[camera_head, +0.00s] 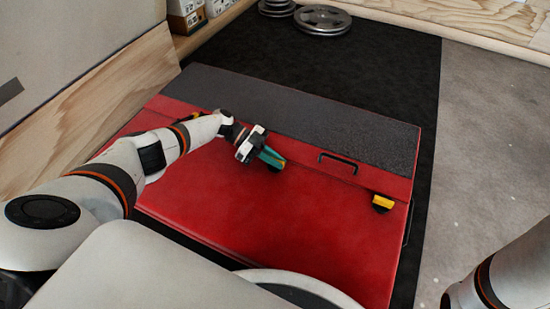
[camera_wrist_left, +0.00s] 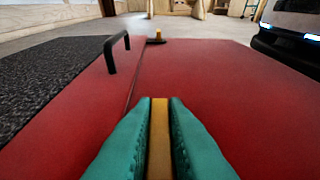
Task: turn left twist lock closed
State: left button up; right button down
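The right twist lock (camera_head: 382,203), yellow on black, sits near the pad's right edge and shows far ahead in the left wrist view (camera_wrist_left: 157,38). My right gripper is out of view; only part of my right arm shows at lower right.
A black handle (camera_head: 338,160) stands up from the pad between the locks, ahead and left in the left wrist view (camera_wrist_left: 116,52). Weight plates (camera_head: 322,20) lie on the black mat at the back. A wooden wall (camera_head: 95,115) runs along the left. Grey floor on the right is clear.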

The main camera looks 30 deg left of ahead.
pick_arm(q)
jog(key=o, duration=0.4)
jog(key=shift+d, duration=0.1)
jog(key=shift+a+r, duration=0.15)
jog(key=shift+a, duration=0.2)
jog(key=v, duration=1.1)
jog(key=shift+s+a, duration=0.1)
jog(key=shift+s, duration=0.05)
